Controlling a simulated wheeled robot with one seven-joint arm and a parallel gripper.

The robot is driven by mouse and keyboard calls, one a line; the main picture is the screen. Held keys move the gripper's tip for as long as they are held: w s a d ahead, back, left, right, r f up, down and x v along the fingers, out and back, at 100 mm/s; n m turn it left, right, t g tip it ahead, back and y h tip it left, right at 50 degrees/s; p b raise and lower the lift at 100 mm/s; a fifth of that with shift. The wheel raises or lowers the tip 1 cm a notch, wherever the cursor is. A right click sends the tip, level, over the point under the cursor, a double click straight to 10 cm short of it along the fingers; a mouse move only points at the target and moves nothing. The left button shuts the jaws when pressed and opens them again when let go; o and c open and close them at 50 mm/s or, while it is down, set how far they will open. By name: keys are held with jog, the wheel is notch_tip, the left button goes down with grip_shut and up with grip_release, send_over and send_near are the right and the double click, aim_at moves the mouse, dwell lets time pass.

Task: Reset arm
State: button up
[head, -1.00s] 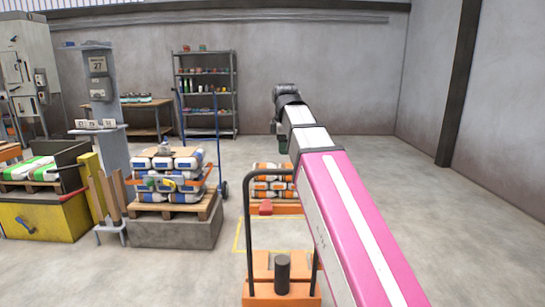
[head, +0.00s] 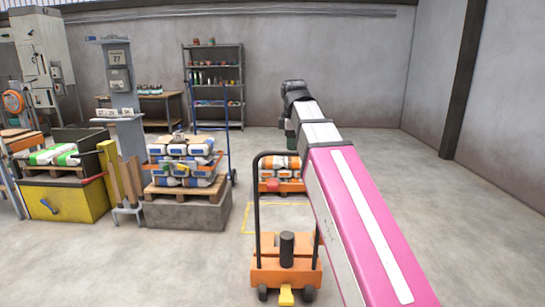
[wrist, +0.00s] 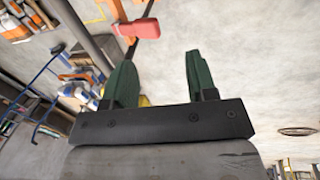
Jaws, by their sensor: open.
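My pink and white arm stretches forward across the right of the head view. My gripper (wrist: 160,80) shows in the wrist view, with two green fingers standing apart and nothing between them. In the head view only a bit of green shows below the dark wrist, and the fingertips cannot be made out. A red object (wrist: 138,28) appears beyond the fingers in the wrist view, apart from them.
An orange pallet truck (head: 286,268) with a black handle stands in front, left of my arm. Behind it are orange bags (head: 278,170). Left stand a stacked pallet (head: 180,195) and a yellow bin (head: 62,200). The floor at right is clear.

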jog(key=s+d+f+m, duration=0.3)
jog(key=d+f+m, duration=0.1)
jog(key=f, duration=1.1)
jog(key=s+d+f+m+g, duration=0.1)
jog(key=s+d+f+m, duration=0.3)
jog(key=f, duration=1.2)
jog(key=s+d+f+m+g, duration=0.1)
jog(key=s+d+f+m, duration=0.3)
jog(key=f+m, duration=0.5)
notch_tip(320, 180, down, 7)
jog(key=shift+s+r, duration=0.15)
